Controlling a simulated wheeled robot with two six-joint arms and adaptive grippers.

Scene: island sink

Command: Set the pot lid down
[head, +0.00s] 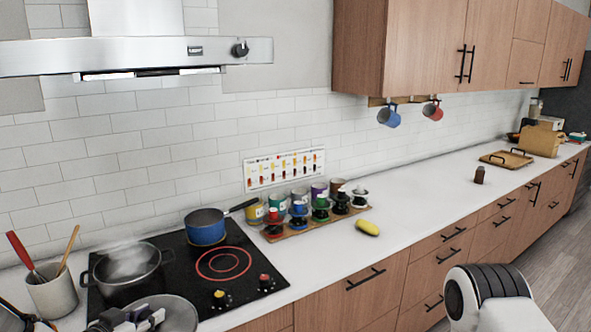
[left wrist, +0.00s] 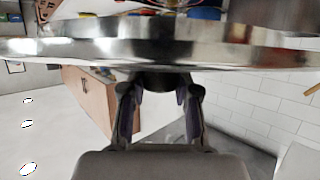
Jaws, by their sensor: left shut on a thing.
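The pot lid (head: 178,313) is a round glass and metal disc at the bottom left of the head view, partly hidden by my left gripper (head: 132,320). In the left wrist view its shiny metal edge (left wrist: 225,45) spans the top of the picture. My left gripper (left wrist: 158,95) is shut on the lid's dark knob (left wrist: 160,80), one finger on each side. The open pot (head: 128,275) stands on the black cooktop (head: 255,255), with steam rising from it. The lid is in front of the pot in the head view. My right gripper is not in view.
A blue saucepan (head: 205,228) stands on the back of the cooktop. A utensil crock (head: 52,295) is left of the pot. Jars on a wooden board (head: 290,230) and a yellow item (head: 367,228) lie to the right. The white counter (head: 430,185) beyond is largely clear.

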